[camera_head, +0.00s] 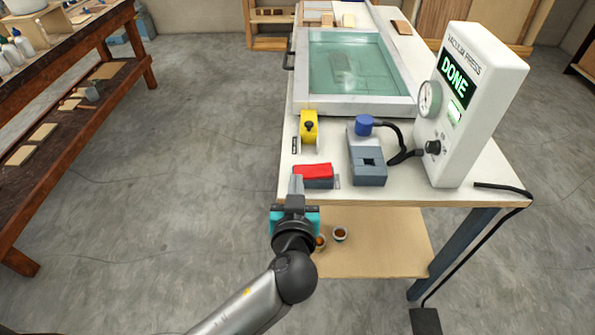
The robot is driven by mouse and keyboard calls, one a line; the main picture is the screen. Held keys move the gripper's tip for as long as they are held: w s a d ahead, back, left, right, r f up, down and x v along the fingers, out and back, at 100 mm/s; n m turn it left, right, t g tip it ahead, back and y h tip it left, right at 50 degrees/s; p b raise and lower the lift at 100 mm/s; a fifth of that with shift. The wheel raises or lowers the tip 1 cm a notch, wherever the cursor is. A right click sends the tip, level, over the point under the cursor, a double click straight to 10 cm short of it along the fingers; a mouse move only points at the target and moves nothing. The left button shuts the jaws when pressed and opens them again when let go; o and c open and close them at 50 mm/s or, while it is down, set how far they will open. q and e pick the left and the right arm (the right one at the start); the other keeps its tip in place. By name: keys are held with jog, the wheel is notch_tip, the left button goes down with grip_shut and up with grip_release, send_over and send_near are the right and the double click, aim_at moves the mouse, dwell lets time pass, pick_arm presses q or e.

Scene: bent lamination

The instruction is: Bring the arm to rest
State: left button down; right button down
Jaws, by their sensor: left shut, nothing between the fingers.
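My left gripper (296,184) shows in the head view at the front left edge of the white table. Its arm comes in from the lower left. The fingers are together with nothing between them. They are beside a red-topped block (313,171) on the table; I cannot tell whether they touch it. My right gripper is not in view.
The white table (400,190) bears a vacuum press unit (470,105) reading DONE, a glass-covered frame (350,104), a yellow device (309,128) and a grey box (367,168). A wooden bench (75,65) stands left. The floor between is clear.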

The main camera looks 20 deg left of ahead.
pick_arm(q)
jog(key=shift+s+d+r, duration=0.15)
jog(key=shift+s+r, duration=0.05)
jog(key=shift+s, duration=0.5)
jog(key=s+a+f+m+g+h, duration=0.1)
jog(key=s+f+m+g, duration=0.3)
jog(key=f, duration=1)
jog(key=s+a+f+m+g+h, duration=0.1)
jog(key=s+f+g+h, duration=0.35)
jog(key=f, duration=1.05)
jog(key=s+a+f+g, duration=0.1)
jog(key=s+f, duration=0.4)
jog(key=s, duration=0.4)
jog(key=s+a+f+g+y, duration=0.1)
jog(key=s+f, duration=0.4)
jog(key=s, duration=0.5)
jog(key=s+a+f+g, duration=0.2)
jog(key=s+f, duration=0.3)
jog(key=s, duration=0.5)
jog(key=shift+f+g, duration=0.4)
jog(key=shift+g, duration=0.15)
